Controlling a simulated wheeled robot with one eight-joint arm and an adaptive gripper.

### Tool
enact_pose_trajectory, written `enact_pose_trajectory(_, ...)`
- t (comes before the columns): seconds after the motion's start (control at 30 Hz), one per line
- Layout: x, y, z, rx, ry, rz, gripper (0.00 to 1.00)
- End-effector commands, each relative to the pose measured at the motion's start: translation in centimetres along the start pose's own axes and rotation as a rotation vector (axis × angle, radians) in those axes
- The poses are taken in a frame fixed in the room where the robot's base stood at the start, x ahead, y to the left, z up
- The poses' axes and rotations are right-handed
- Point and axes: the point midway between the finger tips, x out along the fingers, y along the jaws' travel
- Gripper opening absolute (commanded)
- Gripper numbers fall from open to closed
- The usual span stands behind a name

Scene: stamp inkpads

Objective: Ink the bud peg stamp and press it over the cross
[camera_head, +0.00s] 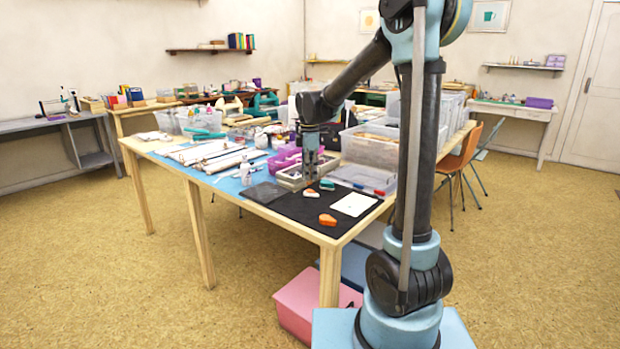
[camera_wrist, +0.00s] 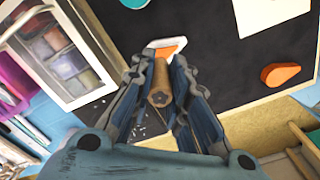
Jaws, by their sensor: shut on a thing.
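My gripper (camera_wrist: 160,85) is shut on a brown wooden peg stamp (camera_wrist: 160,97); the peg's near end shows a small dark star-like mark. An open inkpad with a white case and orange pad (camera_wrist: 168,43) lies just past the peg's far end, partly hidden by it; I cannot tell whether they touch. In the head view my gripper (camera_head: 310,168) points down near the inkpad (camera_head: 311,192), and the peg is not clear there. A white card (camera_head: 354,204) lies on the black mat (camera_head: 290,208) and shows at the wrist view's top (camera_wrist: 268,10). No cross can be made out on it.
An orange rounded piece (camera_head: 327,219) lies on the mat near its front edge. A green-and-white piece (camera_head: 327,184) lies behind.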

Motion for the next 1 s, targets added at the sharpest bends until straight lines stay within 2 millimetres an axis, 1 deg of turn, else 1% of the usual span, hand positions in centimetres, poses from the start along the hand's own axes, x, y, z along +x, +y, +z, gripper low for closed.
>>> enact_pose_trajectory(0.53, -3.4, 0.0, 0.0, 0.0, 0.0, 0.0, 0.0)
enact_pose_trajectory(0.7, -3.8, 0.0, 0.0, 0.0, 0.0, 0.0, 0.0)
enact_pose_trajectory(1.0, -3.8, 0.0, 0.0, 0.0, 0.0, 0.0, 0.0)
